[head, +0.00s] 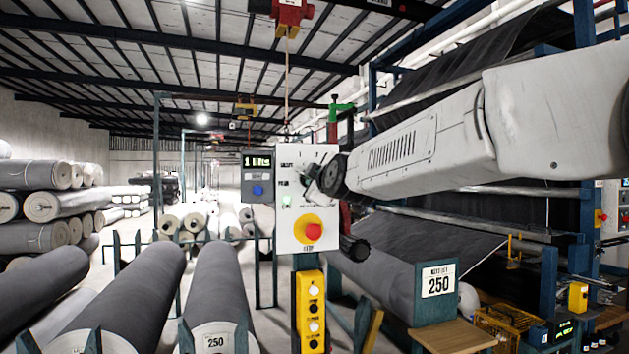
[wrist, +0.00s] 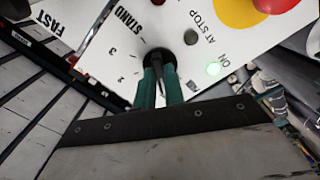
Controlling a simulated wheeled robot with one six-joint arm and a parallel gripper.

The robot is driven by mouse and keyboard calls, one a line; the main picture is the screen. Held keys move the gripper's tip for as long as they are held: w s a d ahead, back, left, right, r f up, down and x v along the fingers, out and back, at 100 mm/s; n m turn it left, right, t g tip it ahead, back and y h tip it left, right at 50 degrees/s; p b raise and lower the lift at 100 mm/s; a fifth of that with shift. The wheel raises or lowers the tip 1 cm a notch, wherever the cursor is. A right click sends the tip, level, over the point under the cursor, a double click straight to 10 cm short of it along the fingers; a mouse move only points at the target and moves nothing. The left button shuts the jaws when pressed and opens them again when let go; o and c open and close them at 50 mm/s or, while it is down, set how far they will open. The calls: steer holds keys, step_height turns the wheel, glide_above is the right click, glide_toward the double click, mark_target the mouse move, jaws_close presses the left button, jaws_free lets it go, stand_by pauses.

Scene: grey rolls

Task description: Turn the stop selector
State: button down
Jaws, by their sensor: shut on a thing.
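The white control panel (head: 291,212) hangs in the middle of the head view and also fills the upper part of the wrist view (wrist: 112,58). The selector (wrist: 158,60) is a dark knob on the panel, with small numbers beside it and "STAND" printed near it. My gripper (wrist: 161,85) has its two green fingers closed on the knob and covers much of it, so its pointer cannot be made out. In the head view my gripper (head: 317,180) is at the panel's upper right, mostly hidden by my arm.
A red stop button (head: 313,232) on a yellow disc sits low on the panel. A lit green lamp (wrist: 214,69) and a grey round part (wrist: 191,37) are near the selector. A yellow button box (head: 311,310) hangs below. Grey rolls (head: 217,290) lie at left.

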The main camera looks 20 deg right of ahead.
steer(key=c, duration=1.5)
jaws_free()
steer(key=s, duration=0.7)
steer(key=shift+s, duration=0.4)
